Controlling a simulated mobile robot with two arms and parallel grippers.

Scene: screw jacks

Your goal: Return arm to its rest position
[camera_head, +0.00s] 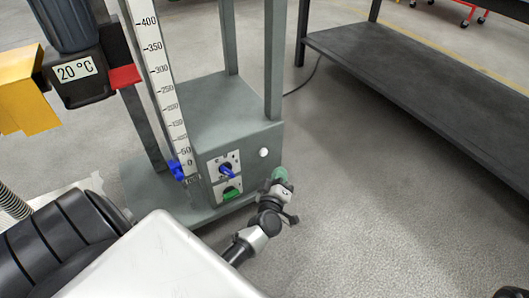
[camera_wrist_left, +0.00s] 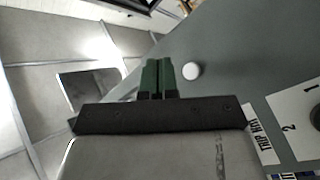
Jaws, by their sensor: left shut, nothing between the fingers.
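My left arm reaches up from the bottom middle of the head view. Its gripper (camera_head: 280,175) is beside the lower right corner of the grey machine's control box (camera_head: 215,125). In the left wrist view the two dark green fingers (camera_wrist_left: 158,76) are together with nothing between them. A round white button (camera_head: 263,152) is just above and left of the gripper in the head view. In the wrist view the white button (camera_wrist_left: 190,71) lies right of the fingertips; I cannot tell whether they touch the panel.
The box front has a blue knob (camera_head: 228,171) and a green knob (camera_head: 231,193). A dark shelf (camera_head: 420,85) is at upper right. Open floor (camera_head: 370,190) lies right of the gripper.

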